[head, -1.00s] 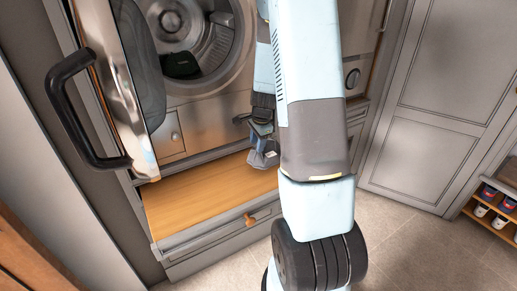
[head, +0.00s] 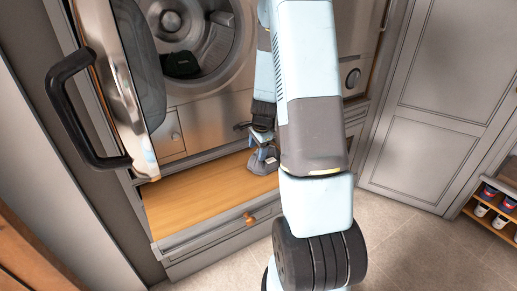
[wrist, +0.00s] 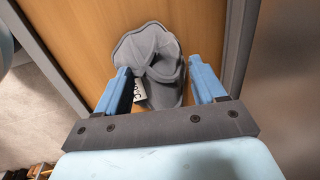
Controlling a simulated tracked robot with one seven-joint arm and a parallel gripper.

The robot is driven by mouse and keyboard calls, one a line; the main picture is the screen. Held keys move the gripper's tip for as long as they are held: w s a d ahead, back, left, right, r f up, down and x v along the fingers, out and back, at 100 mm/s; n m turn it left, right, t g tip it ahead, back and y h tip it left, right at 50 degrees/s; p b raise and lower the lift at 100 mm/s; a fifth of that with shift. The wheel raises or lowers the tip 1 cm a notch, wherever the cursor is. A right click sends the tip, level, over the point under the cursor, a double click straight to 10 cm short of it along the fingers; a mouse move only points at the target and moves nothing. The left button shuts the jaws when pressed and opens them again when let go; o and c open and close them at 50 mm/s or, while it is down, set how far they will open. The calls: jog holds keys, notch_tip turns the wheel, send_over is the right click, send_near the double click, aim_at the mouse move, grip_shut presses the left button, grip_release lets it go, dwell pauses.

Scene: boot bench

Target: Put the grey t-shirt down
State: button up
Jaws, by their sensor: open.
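The grey t-shirt (head: 264,164) is a small crumpled bundle on the right part of the wooden pull-out board, below the washing machine. In the wrist view the t-shirt (wrist: 155,55) lies against the wood with a white printed tag on its left side. My gripper (wrist: 160,72) is open, with a blue finger on each side of the cloth. The left finger is close to the tag; I cannot tell whether it touches. In the head view my gripper (head: 262,141) is just above the shirt, partly hidden by my arm.
The washing machine (head: 205,115) stands open with a dark cloth (head: 181,65) in its drum. Its door (head: 125,80) with a black handle (head: 75,110) swings out at left. The board (head: 200,200) is clear at left. Shoes (head: 487,205) sit on a rack at right.

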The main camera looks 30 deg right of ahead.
jog(key=shift+r, duration=0.1)
notch_tip(320, 180, up, 12)
jog(key=s, duration=0.2)
jog(key=s+a+r+n+t, duration=0.1)
jog(key=s+a+r+n, duration=0.35)
jog(key=r, duration=0.25)
jog(key=s+a+r+n+t, duration=0.1)
jog(key=s+a+r+n, duration=0.35)
jog(key=a+r, duration=0.2)
jog(key=s+a+r+n, duration=0.2)
jog(key=s+r+n, duration=0.2)
jog(key=s, duration=0.4)
jog(key=s+a+r+n+t, duration=0.1)
jog(key=s+a+r+n, duration=0.1)
jog(key=s, duration=0.5)
jog(key=r+n, duration=0.1)
jog(key=n, duration=0.1)
jog(key=shift+s+a+r+n, duration=0.3)
jog(key=shift+s+r, duration=0.05)
